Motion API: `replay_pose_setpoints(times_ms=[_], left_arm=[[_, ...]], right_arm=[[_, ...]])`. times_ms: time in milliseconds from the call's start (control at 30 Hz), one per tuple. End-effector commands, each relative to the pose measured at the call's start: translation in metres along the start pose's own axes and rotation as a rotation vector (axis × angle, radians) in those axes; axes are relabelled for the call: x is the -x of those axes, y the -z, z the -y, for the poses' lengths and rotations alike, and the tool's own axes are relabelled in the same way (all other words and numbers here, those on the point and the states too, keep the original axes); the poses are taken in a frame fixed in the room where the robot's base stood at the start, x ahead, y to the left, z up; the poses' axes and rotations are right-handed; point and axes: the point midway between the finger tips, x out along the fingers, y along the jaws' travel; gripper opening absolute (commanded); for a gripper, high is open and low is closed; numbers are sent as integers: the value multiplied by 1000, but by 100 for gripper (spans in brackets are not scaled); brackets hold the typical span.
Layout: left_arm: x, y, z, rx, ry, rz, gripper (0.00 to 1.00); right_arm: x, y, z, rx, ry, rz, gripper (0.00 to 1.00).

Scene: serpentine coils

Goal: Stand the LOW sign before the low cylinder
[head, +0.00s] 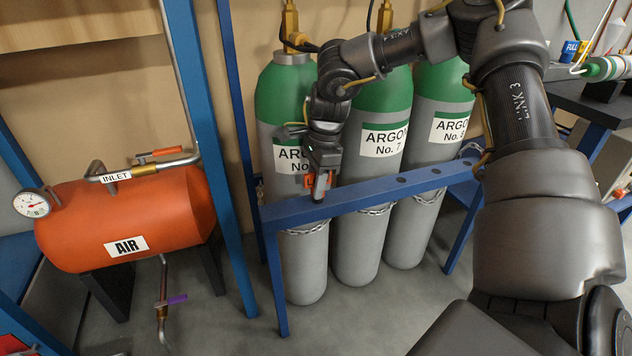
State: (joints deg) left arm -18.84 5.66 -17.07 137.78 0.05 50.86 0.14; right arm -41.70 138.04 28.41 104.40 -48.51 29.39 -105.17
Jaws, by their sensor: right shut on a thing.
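Three green-topped grey argon cylinders stand in a row behind a blue rail: the left one (296,262), the middle one (358,245) labelled ARGON No. 7, and the right one (415,225). Which one is low does not show. My right gripper (319,196) points down at the rail top, in front of the left cylinder, partly covering its label. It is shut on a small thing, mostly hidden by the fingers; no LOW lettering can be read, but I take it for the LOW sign. Whether it touches the rail I cannot tell. My left gripper is out of view.
The blue rail (385,192) has dark round holes in its top, and chains hang round the cylinders below it. A blue post (205,110) stands left of the cylinders. An orange AIR tank (75,222) is farther left. A blue FULL sign (570,48) stands on the right bench.

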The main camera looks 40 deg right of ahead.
Motion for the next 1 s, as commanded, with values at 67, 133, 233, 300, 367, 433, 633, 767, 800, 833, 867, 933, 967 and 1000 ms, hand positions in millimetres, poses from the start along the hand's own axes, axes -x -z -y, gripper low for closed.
replay_pose_setpoints(times_ms=[67,133,233,300,367,433,633,767,800,833,867,933,967,1000], left_arm=[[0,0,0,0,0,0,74],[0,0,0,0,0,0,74],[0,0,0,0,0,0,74],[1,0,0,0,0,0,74],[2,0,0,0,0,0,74],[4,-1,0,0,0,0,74],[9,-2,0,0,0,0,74],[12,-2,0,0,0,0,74],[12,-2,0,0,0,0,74],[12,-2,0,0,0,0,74],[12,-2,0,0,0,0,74],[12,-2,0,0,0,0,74],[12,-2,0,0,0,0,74],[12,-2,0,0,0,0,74]], right_arm=[[0,0,0,0,0,0,6],[0,0,0,0,0,0,6],[0,0,0,0,0,0,6],[-1,0,0,0,0,0,6],[-3,0,0,0,0,0,6],[-5,1,0,0,0,0,6],[-12,2,0,0,0,0,6],[-15,2,0,0,0,0,6],[-16,2,0,0,0,0,6],[-16,2,0,0,0,0,6],[-16,2,0,0,0,0,6],[-16,2,0,0,-1,0,6],[-16,2,0,0,-1,0,6],[-16,2,0,0,-2,0,6]])
